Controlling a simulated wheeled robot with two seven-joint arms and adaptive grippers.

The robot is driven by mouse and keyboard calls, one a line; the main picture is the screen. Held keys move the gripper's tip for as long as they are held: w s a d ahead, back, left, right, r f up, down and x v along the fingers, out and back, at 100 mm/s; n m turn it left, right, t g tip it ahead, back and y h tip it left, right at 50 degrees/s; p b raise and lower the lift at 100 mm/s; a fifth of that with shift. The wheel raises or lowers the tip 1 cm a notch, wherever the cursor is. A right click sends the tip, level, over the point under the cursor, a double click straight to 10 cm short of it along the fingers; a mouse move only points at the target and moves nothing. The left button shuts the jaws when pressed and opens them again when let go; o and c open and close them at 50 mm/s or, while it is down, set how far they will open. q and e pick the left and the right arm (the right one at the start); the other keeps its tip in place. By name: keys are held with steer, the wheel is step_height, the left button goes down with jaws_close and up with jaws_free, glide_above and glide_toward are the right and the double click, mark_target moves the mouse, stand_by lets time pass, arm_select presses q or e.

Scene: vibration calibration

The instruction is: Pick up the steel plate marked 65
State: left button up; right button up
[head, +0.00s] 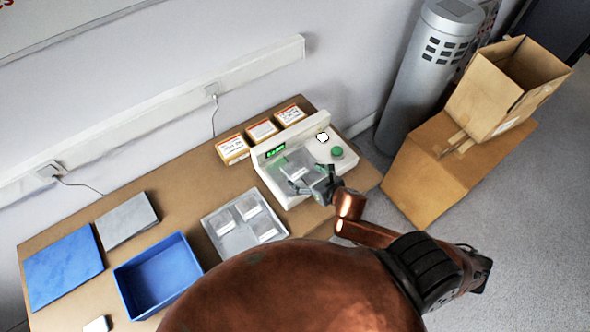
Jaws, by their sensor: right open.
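Three small steel plates with white labels, among them one at the back (249,207), lie in a shallow grey tray (210,232) at the table's middle. Another labelled plate (298,173) seems to lie on the grey platform of the white calibration machine (278,188). The labels are too small to read, so I cannot tell which plate is marked 65. My right gripper (310,180) is open over the machine's platform, close to that plate. I cannot tell whether it touches the plate. My left gripper is out of view.
The machine has a green display (275,150) and a green button (337,152). Three small boxes (262,130) stand behind it. A blue bin (157,274), blue mat (62,266) and grey slab (126,220) are at left. Cardboard boxes (445,165) stand right of the table.

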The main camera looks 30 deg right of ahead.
mark_target(295, 169)
steer(key=x, duration=0.5)
steer(key=shift+w+r, duration=0.1)
steer(key=shift+c, duration=0.3)
steer(key=c, duration=1.7)
steer(key=shift+r, duration=0.15)
steer(key=shift+c, duration=0.4)
